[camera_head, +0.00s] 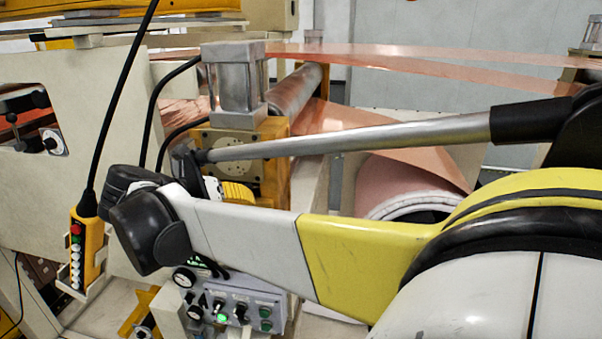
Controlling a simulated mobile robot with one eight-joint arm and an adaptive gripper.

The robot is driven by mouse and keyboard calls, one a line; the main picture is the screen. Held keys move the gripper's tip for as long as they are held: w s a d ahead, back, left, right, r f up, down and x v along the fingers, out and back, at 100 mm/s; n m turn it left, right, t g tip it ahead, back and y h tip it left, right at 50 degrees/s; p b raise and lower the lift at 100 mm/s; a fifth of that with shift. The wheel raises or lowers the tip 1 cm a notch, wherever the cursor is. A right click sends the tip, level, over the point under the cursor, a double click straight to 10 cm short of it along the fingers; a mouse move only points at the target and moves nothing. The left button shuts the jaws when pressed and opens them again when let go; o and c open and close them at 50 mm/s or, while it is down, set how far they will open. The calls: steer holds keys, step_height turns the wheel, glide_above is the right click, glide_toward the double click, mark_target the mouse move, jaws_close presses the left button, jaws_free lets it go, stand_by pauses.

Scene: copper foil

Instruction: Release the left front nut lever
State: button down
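My arm crosses the picture from the right, with yellow and white links and a dark joint near the left centre. The gripper does not show; it may be hidden behind the arm. No nut lever can be made out for certain. A yellow ribbed part (236,192), possibly a nut, shows just above my white link, partly covered by it. It sits below a yellow bearing block (243,146) at the end of a grey roller (296,90). A dark handle-like part (24,104) shows in an opening at the far left; I cannot tell what it is.
Copper foil (430,62) runs over the roller towards the right, and a foil roll (410,192) lies below. A yellow pendant (82,250) hangs from a black cable at left. A control panel (236,310) with switches and lit green buttons stands below my arm.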

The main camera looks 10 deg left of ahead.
steer(key=shift+w+a+r, duration=0.1)
steer(key=shift+a+r, duration=0.4)
steer(key=shift+a, duration=0.2)
steer(key=shift+a+r, duration=0.1)
steer(key=shift+a, duration=0.1)
stand_by(1.0)
stand_by(0.7)
